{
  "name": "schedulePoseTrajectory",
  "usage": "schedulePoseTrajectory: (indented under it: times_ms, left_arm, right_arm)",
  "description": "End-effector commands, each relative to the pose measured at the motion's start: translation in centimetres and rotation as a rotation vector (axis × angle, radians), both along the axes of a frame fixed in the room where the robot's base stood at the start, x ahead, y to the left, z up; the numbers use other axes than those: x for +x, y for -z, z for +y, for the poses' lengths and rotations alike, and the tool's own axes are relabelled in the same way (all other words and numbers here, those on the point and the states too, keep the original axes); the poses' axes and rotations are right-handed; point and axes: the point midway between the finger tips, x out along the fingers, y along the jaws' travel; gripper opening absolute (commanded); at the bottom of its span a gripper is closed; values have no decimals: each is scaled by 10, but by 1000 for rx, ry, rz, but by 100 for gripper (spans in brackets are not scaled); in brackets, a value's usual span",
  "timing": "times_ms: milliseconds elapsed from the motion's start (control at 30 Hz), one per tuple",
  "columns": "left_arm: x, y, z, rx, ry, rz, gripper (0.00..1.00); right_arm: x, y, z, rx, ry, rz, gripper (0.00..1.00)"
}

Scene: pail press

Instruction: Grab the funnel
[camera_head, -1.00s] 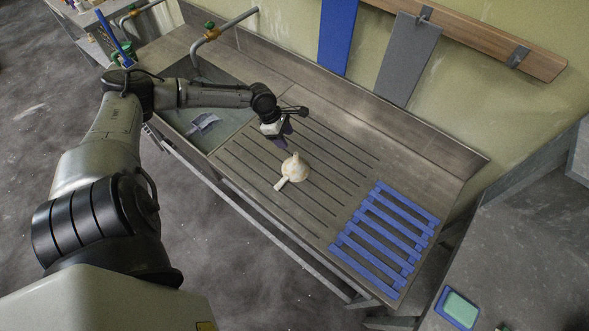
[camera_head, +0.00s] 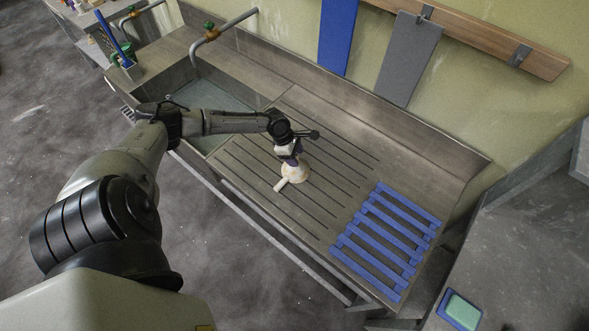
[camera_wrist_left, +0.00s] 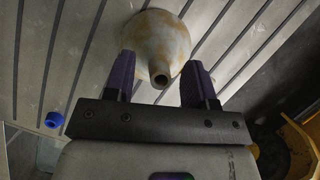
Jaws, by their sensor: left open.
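The funnel (camera_head: 297,171) is off-white with rusty stains and stands on the grooved metal drainboard (camera_head: 240,172). It also shows in the left wrist view (camera_wrist_left: 157,42), where its spout points toward the camera. My left gripper (camera_head: 290,160) is over the funnel in the head view and partly hides it. In the left wrist view its two purple fingers (camera_wrist_left: 158,75) are open, one on each side of the spout. I cannot tell whether they touch it. My right gripper is in neither view.
A blue slatted rack (camera_head: 388,238) lies on the right end of the counter. The sink basin (camera_head: 205,100) with a tap (camera_head: 212,32) is at the left. A green sponge in a blue tray (camera_head: 460,311) sits lower right. A small blue object (camera_wrist_left: 54,120) shows in the wrist view.

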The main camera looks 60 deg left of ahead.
Motion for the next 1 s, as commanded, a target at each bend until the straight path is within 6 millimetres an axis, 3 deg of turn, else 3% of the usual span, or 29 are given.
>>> schedulePoseTrajectory:
  times_ms: [233, 767, 1000]
  left_arm:
    - [0, 1, 0, 0, 0, 0, 51]
    - [0, 1, 0, 1, 0, 1, 0]
    - [0, 1, 0, 0, 0, 0, 0]
  right_arm:
    - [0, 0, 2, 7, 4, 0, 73]
    - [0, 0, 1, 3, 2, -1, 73]
    - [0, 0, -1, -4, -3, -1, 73]
